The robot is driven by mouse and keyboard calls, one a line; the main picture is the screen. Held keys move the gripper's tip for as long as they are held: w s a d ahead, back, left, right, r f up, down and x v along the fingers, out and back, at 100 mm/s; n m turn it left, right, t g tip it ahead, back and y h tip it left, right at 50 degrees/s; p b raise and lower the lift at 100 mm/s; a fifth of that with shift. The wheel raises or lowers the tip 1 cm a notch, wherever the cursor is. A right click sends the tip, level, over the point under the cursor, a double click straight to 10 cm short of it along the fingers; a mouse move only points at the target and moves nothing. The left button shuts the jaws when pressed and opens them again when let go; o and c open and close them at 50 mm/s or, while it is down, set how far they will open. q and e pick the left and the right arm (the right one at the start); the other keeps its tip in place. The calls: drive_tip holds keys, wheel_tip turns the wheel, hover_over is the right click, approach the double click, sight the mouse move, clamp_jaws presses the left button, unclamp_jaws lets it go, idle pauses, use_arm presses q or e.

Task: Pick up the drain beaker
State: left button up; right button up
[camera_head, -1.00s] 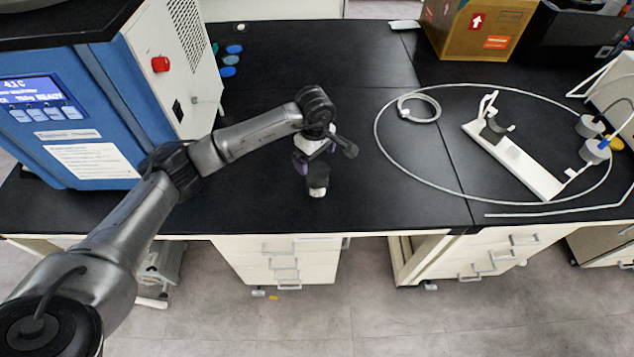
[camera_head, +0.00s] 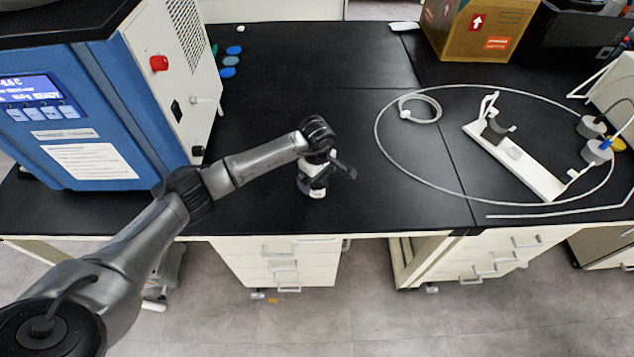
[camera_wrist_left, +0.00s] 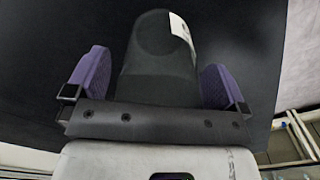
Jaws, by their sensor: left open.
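The drain beaker (camera_wrist_left: 160,62) is a dark, see-through vessel with a white label near its far end. In the left wrist view it lies between the two purple finger pads of my left gripper (camera_wrist_left: 154,78), with a visible gap on each side. In the head view my left gripper (camera_head: 317,190) points down close over the black bench, and it hides the beaker there. The gripper is open around the beaker. My right gripper is not in view.
The blue freeze dryer (camera_head: 110,110) stands left of my arm. A white stand (camera_head: 520,165) and a tubing loop (camera_head: 376,135) lie to the right. A cardboard box (camera_head: 475,30) is at the back. The bench's front edge is close to the gripper; the middle behind it is clear.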

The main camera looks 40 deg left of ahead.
use_arm(q)
drive_tip(key=c, duration=1)
drive_tip(key=shift+r, duration=0.1)
